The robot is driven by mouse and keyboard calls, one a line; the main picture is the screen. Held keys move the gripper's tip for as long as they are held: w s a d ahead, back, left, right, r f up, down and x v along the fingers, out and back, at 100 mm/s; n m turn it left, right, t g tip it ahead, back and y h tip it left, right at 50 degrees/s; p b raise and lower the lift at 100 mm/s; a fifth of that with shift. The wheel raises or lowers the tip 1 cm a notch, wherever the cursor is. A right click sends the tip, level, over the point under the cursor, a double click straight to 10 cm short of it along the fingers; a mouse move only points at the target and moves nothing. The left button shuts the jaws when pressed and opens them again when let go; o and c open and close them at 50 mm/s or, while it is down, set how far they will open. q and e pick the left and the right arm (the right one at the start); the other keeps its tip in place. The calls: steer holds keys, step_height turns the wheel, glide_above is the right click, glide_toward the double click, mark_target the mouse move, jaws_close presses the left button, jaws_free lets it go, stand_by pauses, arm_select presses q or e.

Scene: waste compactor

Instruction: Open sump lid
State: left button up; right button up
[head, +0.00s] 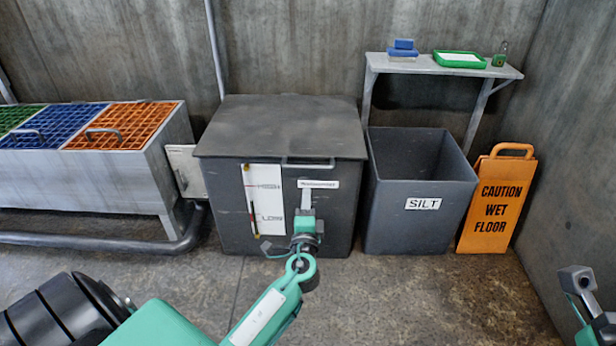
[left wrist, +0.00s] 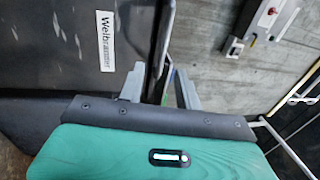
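The sump is a dark grey box (head: 230,215) in the middle of the head view. Its flat lid (head: 280,125) lies shut on top. A handle (head: 307,162) sits at the lid's front edge. My left gripper (head: 306,190) is in front of the box, just below the handle, pointing up. In the left wrist view my left gripper (left wrist: 160,88) has its fingers apart, with a dark edge showing in the gap; I cannot tell whether they touch it. My right gripper (head: 577,280) is at the lower right of the head view, away from the box; its opening is unclear.
A grey SILT bin (head: 420,225) stands right of the box, with an orange wet floor sign (head: 503,200) beyond. A shelf (head: 425,66) hangs above the bin. A metal trough (head: 85,180) with coloured grates (head: 120,125) stands left. The floor in front is clear.

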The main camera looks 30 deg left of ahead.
arm_select(q)
steer(key=b+x, duration=0.1)
steer(key=x, duration=0.6)
steer(key=b+x, duration=0.1)
steer(key=x, duration=0.6)
steer(key=shift+s+r, duration=0.1)
steer(key=shift+r, duration=0.1)
jaws_close()
